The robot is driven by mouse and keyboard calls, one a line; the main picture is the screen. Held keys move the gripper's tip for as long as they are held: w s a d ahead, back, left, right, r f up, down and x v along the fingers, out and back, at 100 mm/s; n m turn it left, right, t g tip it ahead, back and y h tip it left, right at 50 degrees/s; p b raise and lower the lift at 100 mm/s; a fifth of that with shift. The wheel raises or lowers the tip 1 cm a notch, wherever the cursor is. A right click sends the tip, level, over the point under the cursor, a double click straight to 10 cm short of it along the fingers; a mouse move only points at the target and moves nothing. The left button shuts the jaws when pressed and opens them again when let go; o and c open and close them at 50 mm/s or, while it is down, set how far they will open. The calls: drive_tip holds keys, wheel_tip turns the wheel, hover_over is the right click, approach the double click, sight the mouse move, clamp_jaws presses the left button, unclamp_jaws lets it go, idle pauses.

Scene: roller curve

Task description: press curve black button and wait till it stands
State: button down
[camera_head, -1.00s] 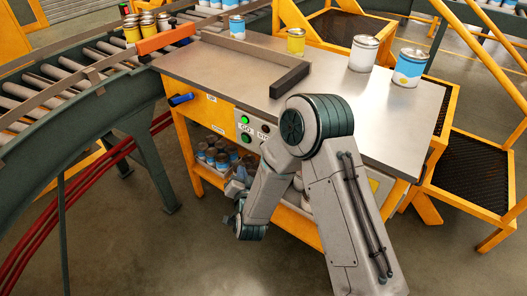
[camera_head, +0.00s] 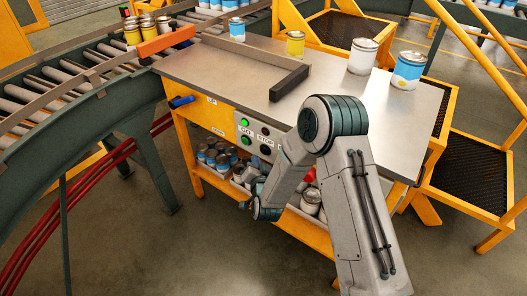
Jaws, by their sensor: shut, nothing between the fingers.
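The control panel (camera_head: 254,128) is on the front of the orange-framed metal table. At its left are a lit green lamp (camera_head: 244,122), a "GO" label and a green button (camera_head: 246,140). To the right, a dark round part (camera_head: 265,131) sits above a "STOP" label; I cannot tell if it is a lamp or a button. The panel's right end is hidden behind my arm. My gripper (camera_head: 247,178) is small and partly hidden by my wrist, in front of the lower shelf and below the panel. It is shut and empty, apart from the panel.
The roller curve (camera_head: 50,78) runs along the left. An orange bar (camera_head: 166,42) crosses its end, with several cans behind it. Several cans stand on the table (camera_head: 215,68) and lower shelf. A blue handle (camera_head: 181,101) sticks out left of the panel.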

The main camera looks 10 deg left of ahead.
sight(260, 150)
drive_tip(key=shift+w+d, duration=0.25)
drive_tip(key=shift+w, duration=0.45)
drive_tip(key=shift+w+f+b, duration=0.1)
drive_tip(key=shift+b, duration=0.25)
idle(1.3)
drive_tip(key=shift+w+d, duration=0.15)
drive_tip(key=shift+w, duration=0.1)
drive_tip(key=shift+w+d+b, duration=0.2)
drive_tip(key=shift+w+b, duration=0.25)
drive_tip(key=shift+b, duration=0.15)
idle(0.6)
drive_tip(key=shift+s, duration=0.1)
drive_tip(key=shift+s+a+b, duration=0.3)
drive_tip(key=shift+s+b, duration=0.15)
drive_tip(key=shift+s, duration=0.25)
drive_tip(key=shift+s, duration=0.1)
